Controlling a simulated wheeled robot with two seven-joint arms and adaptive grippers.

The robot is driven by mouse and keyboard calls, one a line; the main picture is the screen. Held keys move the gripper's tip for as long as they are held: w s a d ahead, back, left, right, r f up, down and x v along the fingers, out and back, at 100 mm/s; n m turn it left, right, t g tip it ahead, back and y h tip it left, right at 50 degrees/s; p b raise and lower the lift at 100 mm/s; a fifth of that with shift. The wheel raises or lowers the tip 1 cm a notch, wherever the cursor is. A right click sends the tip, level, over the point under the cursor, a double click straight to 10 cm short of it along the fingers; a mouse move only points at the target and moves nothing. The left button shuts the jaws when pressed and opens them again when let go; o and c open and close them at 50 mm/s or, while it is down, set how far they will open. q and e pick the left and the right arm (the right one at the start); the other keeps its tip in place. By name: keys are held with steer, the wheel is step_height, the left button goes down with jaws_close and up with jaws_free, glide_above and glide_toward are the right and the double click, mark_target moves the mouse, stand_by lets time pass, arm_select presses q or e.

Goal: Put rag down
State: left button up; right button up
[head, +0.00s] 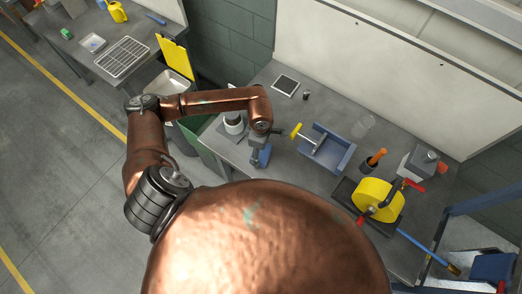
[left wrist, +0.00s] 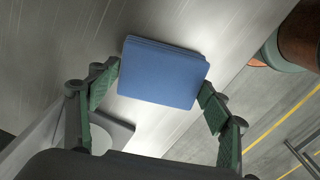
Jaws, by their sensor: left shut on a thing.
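The rag (head: 265,156) is a folded blue cloth near the left front part of the workbench. It also shows in the left wrist view (left wrist: 164,73) as a flat rectangle between my green finger pads. My left gripper (head: 260,150) points down at the bench and is shut on the rag, with a finger at each side of it. I cannot tell whether the rag touches the bench top. My right gripper is not in view.
On the workbench (head: 300,178), a white-and-dark cylinder (head: 234,124) stands left of the gripper. A blue vise-like fixture (head: 326,150) with a yellow handle is to the right. Farther right is a yellow wheel (head: 377,200). A tablet (head: 286,86) lies behind.

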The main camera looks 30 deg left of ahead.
arm_select(q)
steer(key=shift+f+b, duration=0.3)
steer(key=o, duration=1.2)
step_height(320, 180, up, 12)
steer(key=shift+r, duration=0.1)
steer(key=shift+c, duration=0.8)
jaws_close()
stand_by(0.6)
stand_by(1.0)
